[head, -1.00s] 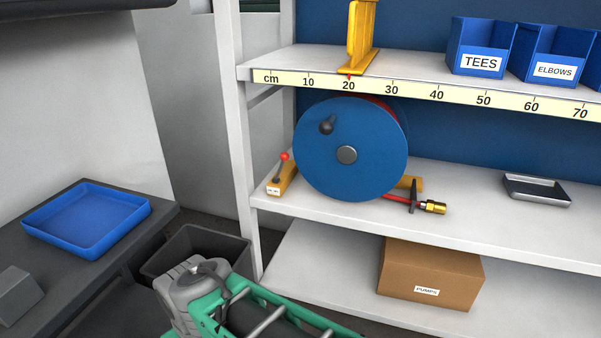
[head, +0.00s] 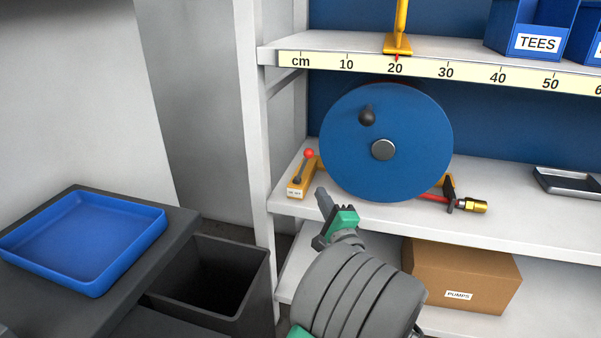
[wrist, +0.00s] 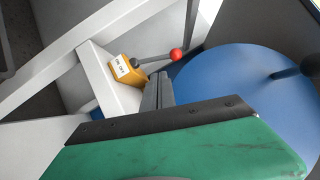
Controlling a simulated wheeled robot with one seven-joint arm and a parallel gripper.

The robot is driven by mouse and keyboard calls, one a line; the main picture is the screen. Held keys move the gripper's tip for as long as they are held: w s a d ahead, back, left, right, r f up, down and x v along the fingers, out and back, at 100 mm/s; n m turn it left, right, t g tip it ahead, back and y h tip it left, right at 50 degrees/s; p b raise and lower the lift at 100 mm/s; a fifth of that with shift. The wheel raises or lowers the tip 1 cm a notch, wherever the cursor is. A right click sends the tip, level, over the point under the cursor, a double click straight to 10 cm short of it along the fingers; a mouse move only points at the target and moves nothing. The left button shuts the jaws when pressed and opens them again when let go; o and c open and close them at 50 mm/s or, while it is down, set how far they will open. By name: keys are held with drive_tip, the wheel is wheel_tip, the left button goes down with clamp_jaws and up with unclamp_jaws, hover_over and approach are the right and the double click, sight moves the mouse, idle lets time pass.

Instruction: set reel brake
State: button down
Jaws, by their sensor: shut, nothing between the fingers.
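The blue reel (head: 385,175) with a dark crank knob stands on the middle shelf in the head view; part of its disc also shows in the wrist view (wrist: 235,85). To its left is the yellow brake base (head: 300,187) with a lever ending in a red ball (head: 309,153). In the wrist view the lever's red ball (wrist: 176,54) lies just beyond my fingertips, and the yellow base (wrist: 126,72) is left of them. My gripper (head: 321,193) is shut and empty, in front of the shelf edge, just right of and below the brake base. It appears apart from the lever.
A red hose end with a brass fitting (head: 474,206) lies right of the reel. A cardboard box (head: 462,275) is on the lower shelf. A shelf upright (head: 255,130) stands left of the brake. A dark bin (head: 205,285) and blue tray (head: 85,240) are at left.

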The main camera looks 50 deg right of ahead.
drive_tip(key=shift+s+d+r+m+h, duration=0.2)
drive_tip(key=shift+s+d+m+h, duration=0.1)
drive_tip(key=shift+s+h, duration=0.1)
drive_tip(key=shift+w+a, duration=0.1)
drive_tip(key=shift+w, duration=0.05)
drive_tip(key=b+x, duration=0.1)
drive_tip(key=x, duration=0.9)
drive_tip(key=shift+r+p, duration=0.1)
drive_tip(key=shift+p, duration=0.25)
